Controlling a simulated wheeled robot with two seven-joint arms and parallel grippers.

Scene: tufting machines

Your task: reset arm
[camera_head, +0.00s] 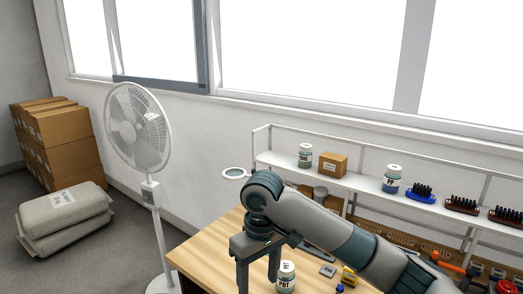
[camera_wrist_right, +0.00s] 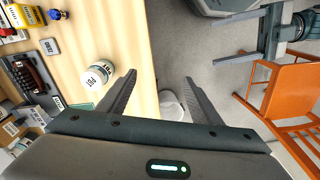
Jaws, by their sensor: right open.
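My right gripper (camera_head: 258,272) hangs from the arm that enters from the lower right of the head view. It points down over the near left corner of the wooden table (camera_head: 215,262). In the right wrist view the right gripper (camera_wrist_right: 162,85) has its fingers wide apart with nothing between them. A white-lidded jar labelled PBT (camera_head: 286,279) stands upright beside the gripper, apart from it; it also shows in the wrist view (camera_wrist_right: 95,78). What appears to be my left gripper (camera_wrist_right: 240,37) shows at the upper right of the wrist view, fingers apart and empty.
A white fan (camera_head: 137,127) stands left of the table. A white shelf (camera_head: 350,177) with jars, a small box (camera_head: 333,164) and brushes runs along the back. Grey sacks (camera_head: 65,218) and cartons (camera_head: 62,138) are at far left. An orange chair (camera_wrist_right: 290,92) is near my left gripper.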

